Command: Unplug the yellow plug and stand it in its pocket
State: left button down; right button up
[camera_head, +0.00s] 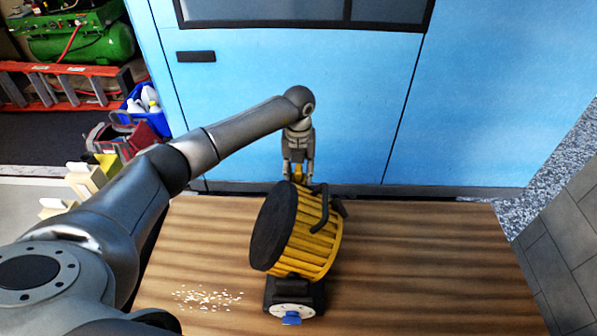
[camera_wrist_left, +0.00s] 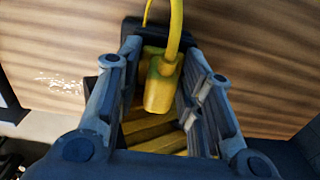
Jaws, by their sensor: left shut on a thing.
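The yellow plug (camera_wrist_left: 161,88) sits between the fingers of my left gripper (camera_wrist_left: 153,64), which is shut on it. A yellow cable (camera_wrist_left: 175,30) runs up from the plug in the left wrist view. In the head view my left gripper (camera_head: 299,176) points down just behind a reel (camera_head: 311,240) with yellow ribs and a black disc. The plug's tip is hidden, so I cannot tell whether it is in a socket. I cannot make out the pocket. My right gripper is not in view.
The reel stands on a black base (camera_head: 294,294) with a blue piece (camera_head: 291,318) at its front, on a wooden table (camera_head: 430,265). White bits (camera_head: 207,298) lie on the left. The table's right side is clear. A blue cabinet (camera_head: 480,110) stands behind.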

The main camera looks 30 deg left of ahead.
pick_arm(q)
jog(key=shift+s+f, duration=0.1)
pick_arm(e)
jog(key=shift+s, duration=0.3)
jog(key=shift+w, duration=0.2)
pick_arm(q)
jog(key=c, duration=0.9)
grip_release()
jog(key=shift+f, duration=0.15)
jog(key=shift+c, duration=0.2)
jog(key=shift+o, duration=0.2)
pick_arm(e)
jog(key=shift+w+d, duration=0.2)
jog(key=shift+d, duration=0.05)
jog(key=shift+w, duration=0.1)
pick_arm(q)
notch_tip(320, 180, up, 12)
jog(key=shift+f, duration=0.1)
notch_tip(320, 180, up, 5)
jog(key=p, duration=0.3)
jog(key=shift+p, duration=0.3)
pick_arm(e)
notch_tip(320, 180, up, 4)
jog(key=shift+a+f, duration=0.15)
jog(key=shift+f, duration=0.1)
